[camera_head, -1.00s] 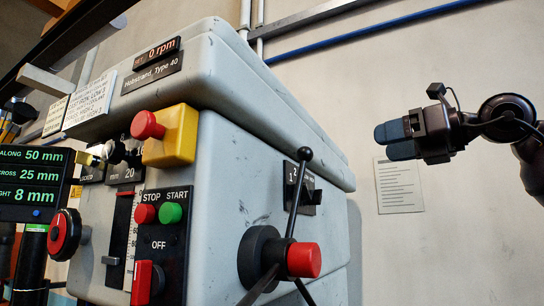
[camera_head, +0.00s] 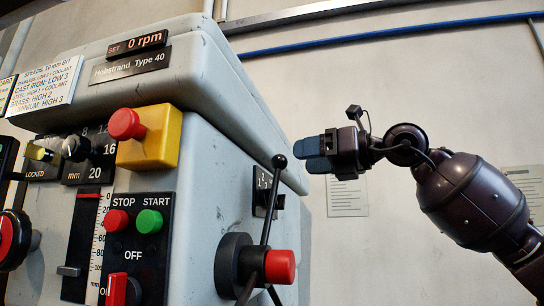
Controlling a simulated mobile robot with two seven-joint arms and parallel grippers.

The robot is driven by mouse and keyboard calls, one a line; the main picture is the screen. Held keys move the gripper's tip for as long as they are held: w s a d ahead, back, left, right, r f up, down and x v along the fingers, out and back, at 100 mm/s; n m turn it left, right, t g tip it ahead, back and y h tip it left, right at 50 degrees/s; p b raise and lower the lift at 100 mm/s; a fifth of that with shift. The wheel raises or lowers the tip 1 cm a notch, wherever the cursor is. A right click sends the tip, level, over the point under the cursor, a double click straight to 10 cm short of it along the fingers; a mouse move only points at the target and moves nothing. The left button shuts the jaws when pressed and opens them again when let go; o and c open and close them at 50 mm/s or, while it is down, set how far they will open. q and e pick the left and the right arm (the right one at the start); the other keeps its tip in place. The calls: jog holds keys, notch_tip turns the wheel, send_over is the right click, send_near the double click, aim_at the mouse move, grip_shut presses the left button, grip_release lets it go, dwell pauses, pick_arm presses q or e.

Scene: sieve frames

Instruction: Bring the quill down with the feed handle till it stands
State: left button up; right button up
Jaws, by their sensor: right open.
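The feed handle (camera_head: 267,214) sits on the right side of the grey drill head, with a black hub, a red cap (camera_head: 280,267) and thin dark spokes. One spoke points up and ends in a black ball knob (camera_head: 280,161); the others run down out of the picture. My right gripper (camera_head: 309,156), with blue finger pads, is open and empty, just right of the ball knob in the picture and apparently apart from it. The depth scale (camera_head: 99,230) on the front has a red mark near its top. The quill is out of view, as is my left gripper.
The yellow box with a red stop button (camera_head: 127,124), the stop and start buttons (camera_head: 133,222) and a red switch (camera_head: 117,288) are on the machine's front. The display reads 0 rpm (camera_head: 138,42). Bare wall with paper sheets (camera_head: 347,197) is behind my right arm.

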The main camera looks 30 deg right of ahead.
aim_at(272, 162)
jog(key=p+x, duration=0.2)
jog(key=x, duration=0.6)
jog(key=shift+w+a+p, duration=0.1)
jog(key=shift+w+p, duration=0.05)
jog(key=shift+p, duration=0.25)
pick_arm(q)
jog(key=r, duration=0.2)
jog(key=w+r, duration=0.1)
jog(key=r, duration=0.1)
jog(key=shift+w+r, duration=0.15)
jog(key=shift+r, duration=0.05)
pick_arm(e)
jog(key=c, duration=1)
pick_arm(q)
jog(key=shift+s+f, duration=0.25)
jog(key=shift+s, duration=0.05)
pick_arm(e)
grip_shut()
